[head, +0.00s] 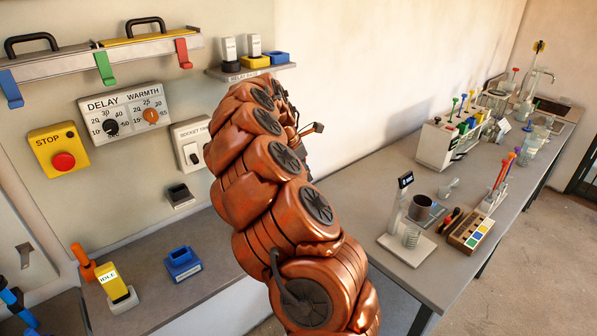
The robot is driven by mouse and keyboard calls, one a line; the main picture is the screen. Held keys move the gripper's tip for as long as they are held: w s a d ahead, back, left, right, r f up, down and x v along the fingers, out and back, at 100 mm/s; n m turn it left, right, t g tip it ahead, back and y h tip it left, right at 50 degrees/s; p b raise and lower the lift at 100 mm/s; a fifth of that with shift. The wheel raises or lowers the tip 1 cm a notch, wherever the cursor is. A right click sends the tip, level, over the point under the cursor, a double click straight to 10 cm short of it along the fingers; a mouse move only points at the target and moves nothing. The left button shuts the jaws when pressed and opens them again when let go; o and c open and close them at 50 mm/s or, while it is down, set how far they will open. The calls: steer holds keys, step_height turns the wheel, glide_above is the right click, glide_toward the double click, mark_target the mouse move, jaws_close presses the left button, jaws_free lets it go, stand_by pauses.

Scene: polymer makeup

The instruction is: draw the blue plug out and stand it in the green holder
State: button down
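My copper-coloured arm fills the middle of the head view and hides part of the wall and shelf behind it. A small dark part of my gripper (312,129) shows past the arm's upper right side; its fingers are mostly hidden and I cannot tell whether they hold anything. I cannot make out a blue plug for certain. A blue open-topped block (183,263) sits on the bench at lower left, and a small blue holder (277,58) is on the wall shelf. No green holder is clearly visible; it may be hidden behind my arm.
The wall shelf (252,72) also carries white pieces in grey and yellow holders. A switch box (191,145), dial panel (125,113) and stop button (63,161) are on the wall. A yellow-topped block (112,283) stands on the bench. The right table (345,205) is crowded.

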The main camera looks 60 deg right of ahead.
stand_by(0.3)
steer(key=shift+s+f+b, duration=0.1)
steer(key=shift+f+b, duration=0.15)
steer(key=shift+b, duration=0.1)
steer(key=shift+f+b, duration=0.85)
steer(key=shift+f, duration=1.6)
steer(key=shift+f, duration=1.6)
steer(key=c, duration=0.9)
jaws_free()
steer(key=shift+c, duration=0.2)
